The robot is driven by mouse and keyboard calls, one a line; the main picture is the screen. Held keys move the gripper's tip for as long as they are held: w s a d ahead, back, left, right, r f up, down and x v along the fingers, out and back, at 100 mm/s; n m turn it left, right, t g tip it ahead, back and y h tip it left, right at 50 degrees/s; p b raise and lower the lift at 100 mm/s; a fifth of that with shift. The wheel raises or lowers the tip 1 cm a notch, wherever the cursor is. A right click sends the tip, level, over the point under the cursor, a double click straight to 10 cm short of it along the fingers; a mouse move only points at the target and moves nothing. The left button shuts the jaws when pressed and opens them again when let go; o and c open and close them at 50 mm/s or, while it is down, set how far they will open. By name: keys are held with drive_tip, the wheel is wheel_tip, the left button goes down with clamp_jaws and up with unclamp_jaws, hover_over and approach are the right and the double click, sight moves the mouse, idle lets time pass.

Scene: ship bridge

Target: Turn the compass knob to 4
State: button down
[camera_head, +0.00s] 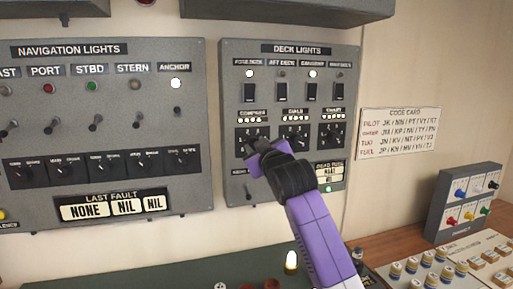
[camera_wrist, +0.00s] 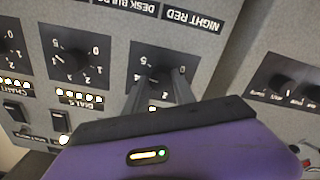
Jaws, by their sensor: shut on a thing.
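The compass knob (camera_wrist: 153,80) sits on a black dial plate marked with numbers, leftmost of three dials on the deck lights panel (camera_head: 231,98). My gripper (camera_wrist: 154,84) has a finger on each side of the knob and is shut on it. The wrist view is upside down relative to the panel lettering. In the head view my gripper (camera_head: 258,143) covers the lower part of the compass dial (camera_head: 252,131). The knob's exact setting cannot be read, because the fingers hide part of the scale.
The dials knob (camera_wrist: 76,62) is beside the compass dial, close to my fingers. Deck light switches (camera_head: 282,92) are above. A navigation lights panel (camera_head: 100,125) is at left, a code card (camera_head: 399,133) at right. A console with buttons (camera_head: 430,265) is below right.

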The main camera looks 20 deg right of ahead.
drive_tip(key=shift+n, duration=2.3)
drive_tip(key=c, duration=1)
unclamp_jaws()
drive_tip(key=shift+c, duration=0.2)
drive_tip(key=s+b, duration=0.2)
drive_tip(key=s, duration=0.5)
drive_tip(key=shift+s, duration=0.4)
